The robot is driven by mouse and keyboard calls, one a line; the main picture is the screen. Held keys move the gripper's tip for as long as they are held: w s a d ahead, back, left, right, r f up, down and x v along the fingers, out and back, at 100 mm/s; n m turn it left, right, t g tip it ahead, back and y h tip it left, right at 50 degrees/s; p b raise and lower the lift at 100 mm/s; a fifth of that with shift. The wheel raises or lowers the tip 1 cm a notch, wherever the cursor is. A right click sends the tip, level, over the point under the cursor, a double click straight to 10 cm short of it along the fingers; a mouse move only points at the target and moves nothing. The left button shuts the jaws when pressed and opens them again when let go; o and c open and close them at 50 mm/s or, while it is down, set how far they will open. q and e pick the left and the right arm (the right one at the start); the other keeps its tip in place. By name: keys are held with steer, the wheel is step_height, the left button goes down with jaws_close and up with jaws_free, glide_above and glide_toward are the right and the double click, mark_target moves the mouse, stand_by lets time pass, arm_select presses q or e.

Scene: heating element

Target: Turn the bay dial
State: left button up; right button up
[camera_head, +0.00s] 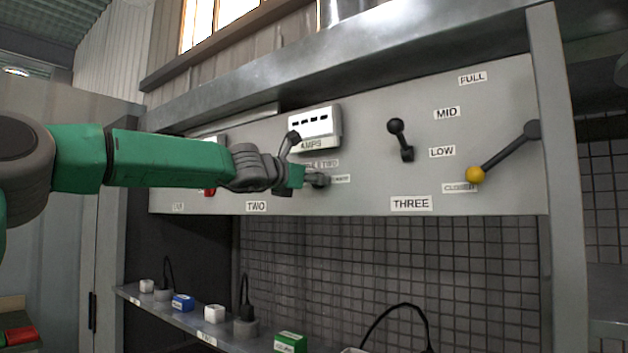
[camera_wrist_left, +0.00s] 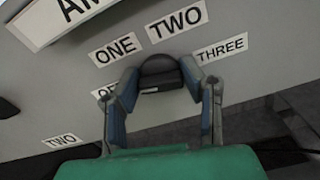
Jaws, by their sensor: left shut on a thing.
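The bay dial (camera_wrist_left: 162,72) is a dark round knob on the grey panel, with labels ONE, TWO and THREE around it and a partly hidden label at its left. My left gripper (camera_wrist_left: 163,88) is around the dial, with one finger on each side, and is shut on it. In the head view my left gripper (camera_head: 318,180) reaches the panel from the left, below the AMPS meter, and covers part of the dial. My right gripper is not in view.
The AMPS meter (camera_head: 315,126) sits just above the dial. Right of it are a black lever (camera_head: 401,140) and a yellow-knobbed lever (camera_head: 476,174) by CLOSED. A shelf (camera_head: 190,322) below holds small blocks and plugs.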

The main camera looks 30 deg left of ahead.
arm_select(q)
steer(key=m, duration=0.5)
steer(key=shift+f+p, duration=0.25)
steer(key=shift+p, duration=0.15)
steer(key=shift+d+f+m, duration=0.1)
steer(key=shift+f+m, duration=0.05)
steer(key=shift+m, duration=2.05)
steer(key=shift+f, duration=0.1)
steer(key=o, duration=1.2)
steer(key=shift+c, duration=0.2)
steer(key=shift+a+r, duration=0.2)
